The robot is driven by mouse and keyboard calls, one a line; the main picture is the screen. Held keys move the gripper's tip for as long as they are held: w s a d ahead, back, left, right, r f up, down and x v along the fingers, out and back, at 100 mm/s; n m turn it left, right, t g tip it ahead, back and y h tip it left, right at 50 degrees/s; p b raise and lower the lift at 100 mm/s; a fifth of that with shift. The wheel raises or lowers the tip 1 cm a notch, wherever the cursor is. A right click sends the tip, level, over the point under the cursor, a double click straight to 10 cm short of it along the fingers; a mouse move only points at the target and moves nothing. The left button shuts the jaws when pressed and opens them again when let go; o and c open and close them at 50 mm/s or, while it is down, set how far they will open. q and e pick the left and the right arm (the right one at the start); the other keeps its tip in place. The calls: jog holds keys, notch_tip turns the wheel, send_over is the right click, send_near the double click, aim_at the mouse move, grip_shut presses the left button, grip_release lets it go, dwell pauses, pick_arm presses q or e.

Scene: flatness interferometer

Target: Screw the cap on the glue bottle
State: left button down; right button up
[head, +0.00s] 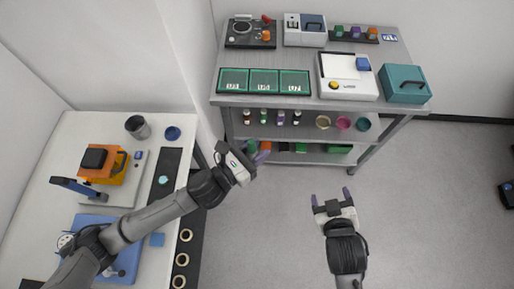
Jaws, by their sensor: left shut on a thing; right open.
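My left gripper (257,154) is at the front left of the grey shelf unit. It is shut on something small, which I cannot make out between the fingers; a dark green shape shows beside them. My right gripper (331,196) is open and empty over the bare floor, apart from the shelf unit. Several small bottles stand in a row on the middle shelf, among them one with a purple body (281,118). I cannot tell which is the glue bottle, and I cannot identify its cap.
The shelf unit's top (305,62) carries instruments, green trays (263,81) and a teal box (403,83). Several round dishes (343,122) sit right of the bottles. A white bench (70,150) with an orange device (103,160) stands at left. Floor between is clear.

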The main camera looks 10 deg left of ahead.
jog(key=s+d+f+m+g, duration=0.1)
jog(key=s+d+f+g, duration=0.2)
jog(key=s, duration=0.5)
jog(key=s+d+f+m+g, duration=0.2)
jog(key=s+f+g, duration=0.3)
jog(key=s, duration=0.4)
jog(key=shift+s+d+f+m+h, duration=0.2)
jog(key=shift+d+f+m+h, duration=0.1)
jog(key=shift+d+f, duration=0.15)
jog(key=shift+r, duration=0.1)
